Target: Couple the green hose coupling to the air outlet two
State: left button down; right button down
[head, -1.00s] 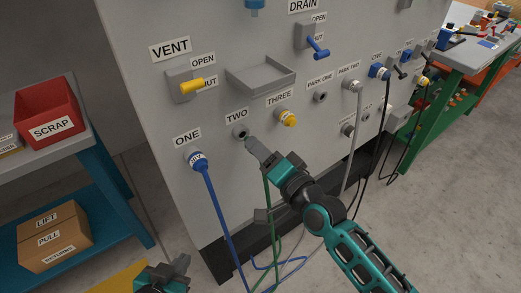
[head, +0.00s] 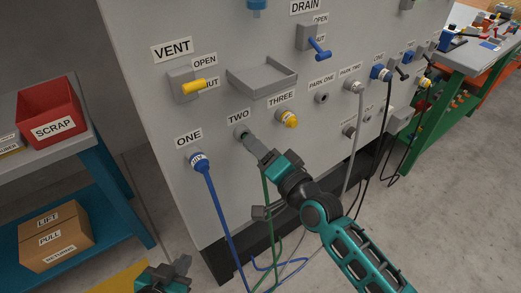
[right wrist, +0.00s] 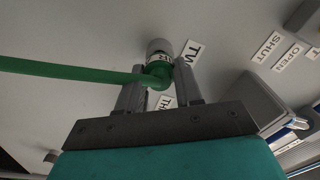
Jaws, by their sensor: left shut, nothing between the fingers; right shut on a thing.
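The panel outlet labelled TWO (head: 240,133) is a grey socket between ONE and THREE. My right gripper (head: 254,145) is right in front of it, its fingertips almost at the socket. In the right wrist view the right gripper (right wrist: 158,88) is shut on the green hose coupling (right wrist: 158,72), with a green hose (right wrist: 75,69) running off to the left. The coupling's front meets the grey outlet (right wrist: 158,46); I cannot tell whether it is seated. In the head view the fingers mostly hide the coupling. My left gripper (head: 180,268) is shut and empty, low in front of the panel.
A blue hose coupling (head: 198,160) sits on ONE and a yellow cap or fitting (head: 289,119) on THREE. A yellow VENT lever (head: 192,87) and a grey tray (head: 262,78) are above. Several hoses hang to the right. A red SCRAP bin (head: 48,112) stands left.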

jog(key=shift+x, duration=0.9)
jog(key=c, duration=0.7)
grip_release()
jog(key=shift+o, duration=0.2)
jog(key=v, duration=1.3)
jog(key=shift+f, duration=0.1)
jog(key=s+d+f+n+g+h+p, duration=0.1)
jog(key=s+d+f+n+g+h, duration=0.1)
jog(key=s+d+f+n+h, duration=0.1)
jog(key=s+d+f+n+g+h+p, duration=0.1)
jog(key=s+d+f+n+h, duration=0.3)
jog(key=s+d+f, duration=0.3)
notch_tip(320, 180, down, 5)
jog(key=shift+s+d+r+g+h, duration=0.1)
jog(key=shift+s+d+g+h, duration=0.25)
jog(key=shift+d+h, duration=0.5)
